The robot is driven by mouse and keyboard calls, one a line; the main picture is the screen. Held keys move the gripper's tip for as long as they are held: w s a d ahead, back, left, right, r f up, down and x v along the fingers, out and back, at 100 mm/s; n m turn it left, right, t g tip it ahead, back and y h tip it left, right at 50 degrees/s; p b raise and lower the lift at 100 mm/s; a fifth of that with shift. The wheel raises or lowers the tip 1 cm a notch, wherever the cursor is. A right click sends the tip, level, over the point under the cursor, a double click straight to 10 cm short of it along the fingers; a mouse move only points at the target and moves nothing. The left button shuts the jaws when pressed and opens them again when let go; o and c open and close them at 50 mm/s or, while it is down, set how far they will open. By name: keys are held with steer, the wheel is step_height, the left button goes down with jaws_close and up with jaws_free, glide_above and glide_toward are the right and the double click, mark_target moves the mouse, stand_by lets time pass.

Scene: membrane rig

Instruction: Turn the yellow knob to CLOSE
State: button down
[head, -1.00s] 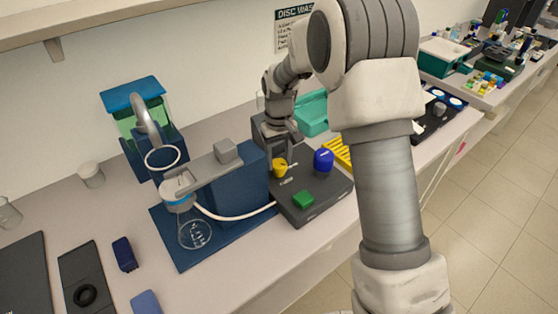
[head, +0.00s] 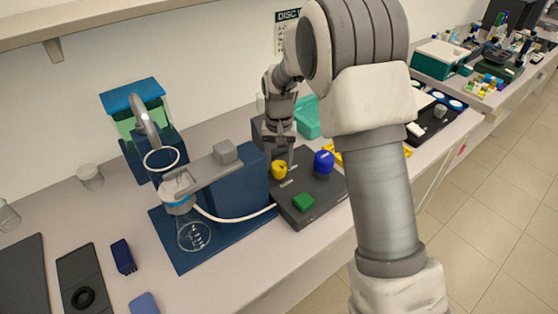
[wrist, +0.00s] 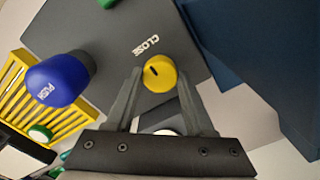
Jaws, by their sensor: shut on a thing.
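The yellow knob (head: 279,170) sits on the dark control box (head: 318,207), near its back left corner. It also shows in the wrist view (wrist: 159,76), with a short black mark on its top, left of centre. The white word CLOSE (wrist: 147,45) is printed on the box just beyond the knob, to its upper left in the wrist view. My gripper (wrist: 159,72) is shut on the knob, one fingertip on each side. In the head view my gripper (head: 281,160) reaches down to the knob from behind, and its fingers are partly hard to make out.
A blue PUSH knob (head: 323,162) stands right of the yellow one, and a green button (head: 303,202) lies in front. A blue block (head: 240,188) with a white tube and flask (head: 193,235) stands at left. A yellow rack (wrist: 50,110) lies beyond the blue knob.

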mark_target(279, 165)
steer(key=shift+c, duration=1.3)
jaws_free()
steer(key=shift+r, duration=0.1)
step_height(279, 165, up, 17)
steer(key=shift+r, duration=0.15)
